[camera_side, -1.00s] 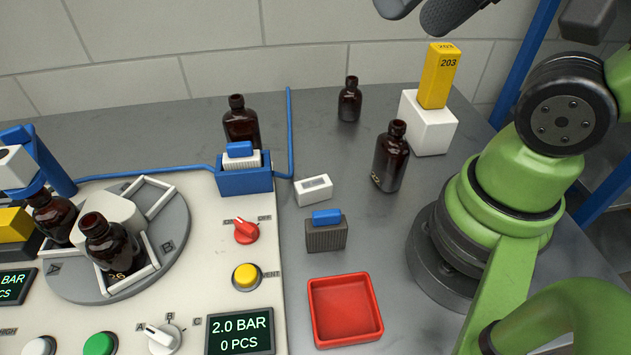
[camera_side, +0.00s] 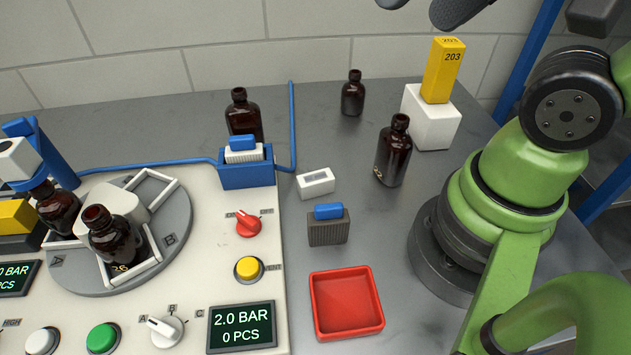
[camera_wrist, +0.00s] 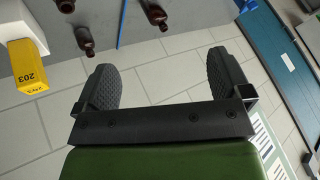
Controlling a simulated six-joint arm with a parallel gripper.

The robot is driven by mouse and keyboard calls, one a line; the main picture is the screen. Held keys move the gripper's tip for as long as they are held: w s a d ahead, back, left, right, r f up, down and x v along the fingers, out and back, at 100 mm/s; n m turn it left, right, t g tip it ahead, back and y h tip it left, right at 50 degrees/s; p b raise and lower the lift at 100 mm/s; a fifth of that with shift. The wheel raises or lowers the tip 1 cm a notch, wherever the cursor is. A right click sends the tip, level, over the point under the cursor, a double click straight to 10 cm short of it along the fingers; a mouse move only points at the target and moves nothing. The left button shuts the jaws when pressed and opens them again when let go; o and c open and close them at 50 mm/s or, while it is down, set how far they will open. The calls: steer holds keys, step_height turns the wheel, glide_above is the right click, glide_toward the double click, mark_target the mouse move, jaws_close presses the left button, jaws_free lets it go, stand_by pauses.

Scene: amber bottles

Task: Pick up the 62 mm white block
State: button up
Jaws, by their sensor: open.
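The white block (camera_side: 430,122) stands at the back right of the grey table in the side view. A tall yellow block marked 203 (camera_side: 441,72) stands upright on top of it. In the wrist view, part of the white block (camera_wrist: 14,20) shows at the upper left edge, behind the yellow block (camera_wrist: 27,66). My gripper shows only as dark fingers at the top edge of the side view (camera_side: 424,8), above the yellow block's level. In the wrist view my gripper (camera_wrist: 160,80) is open, with nothing between its fingers.
Amber bottles (camera_side: 393,152) (camera_side: 353,93) stand left of the white block. A smaller white piece (camera_side: 315,183), a grey piece with a blue top (camera_side: 328,226) and a red tray (camera_side: 346,302) lie nearer. A control panel with a turntable (camera_side: 177,223) fills the left.

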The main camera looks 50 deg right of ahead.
steer(key=w+f+m+g+h, duration=0.1)
steer(key=w+f+g, duration=0.3)
steer(key=w+f, duration=0.35)
steer(key=m+g+h, duration=0.1)
steer(key=g, duration=0.2)
glide_above(316, 178)
steer(key=d, duration=0.1)
step_height(316, 178, down, 13)
steer(key=shift+w+r, duration=0.1)
step_height(316, 178, down, 6)
steer(key=shift+r, duration=0.25)
steer(key=shift+a+f, duration=0.25)
steer(key=shift+f, duration=1.1)
steer(key=shift+a+f, duration=0.25)
steer(key=shift+f, duration=1.05)
steer(key=c, duration=1)
